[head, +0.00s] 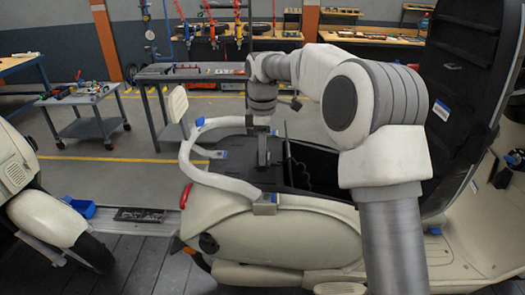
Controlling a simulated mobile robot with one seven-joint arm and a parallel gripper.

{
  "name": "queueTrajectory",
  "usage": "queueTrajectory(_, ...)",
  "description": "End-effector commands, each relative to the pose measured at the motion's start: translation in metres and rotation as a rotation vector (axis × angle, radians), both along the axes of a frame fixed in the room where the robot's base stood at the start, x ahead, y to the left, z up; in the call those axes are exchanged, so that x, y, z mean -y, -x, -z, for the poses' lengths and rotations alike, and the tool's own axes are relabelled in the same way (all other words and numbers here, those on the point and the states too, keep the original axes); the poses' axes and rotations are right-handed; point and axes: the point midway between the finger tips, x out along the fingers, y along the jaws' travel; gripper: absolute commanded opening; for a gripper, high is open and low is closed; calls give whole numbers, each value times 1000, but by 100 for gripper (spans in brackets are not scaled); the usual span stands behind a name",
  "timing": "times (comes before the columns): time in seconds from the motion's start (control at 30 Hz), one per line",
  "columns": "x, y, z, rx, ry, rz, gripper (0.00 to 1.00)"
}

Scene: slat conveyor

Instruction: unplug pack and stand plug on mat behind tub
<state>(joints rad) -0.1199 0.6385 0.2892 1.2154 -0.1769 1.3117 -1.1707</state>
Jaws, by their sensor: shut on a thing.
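My gripper (262,153) points down into the open seat bay of the cream scooter (285,238). It is shut on what looks like the plug, which the fingers mostly hide. A dark cable (287,145) rises in a loop just right of the gripper. The black pack (240,165) lies in the bay below the gripper. I cannot tell whether the plug is still seated in it. A blue tub (80,207) stands at the left on the slat conveyor's side ledge. A dark mat (140,215) lies right of the tub.
The raised black seat (460,90) stands at the right of the bay. A pale grab rail (190,150) curves around the bay's left side. Another scooter (40,215) is at the far left. A grey cart (90,110) and benches stand beyond open floor.

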Motion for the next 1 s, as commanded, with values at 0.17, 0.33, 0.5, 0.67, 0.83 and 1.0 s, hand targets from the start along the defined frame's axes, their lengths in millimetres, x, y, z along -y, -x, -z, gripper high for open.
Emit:
queueTrajectory(0.17,0,0,5,0,0,0,0)
queueTrajectory(0.33,0,0,9,0,0,0,0)
queueTrajectory(0.5,0,0,14,0,0,0,0)
queueTrajectory(0.67,0,0,14,0,0,0,47)
queueTrajectory(0.83,0,0,14,0,0,0,64)
queueTrajectory(1.0,0,0,14,0,0,0,64)
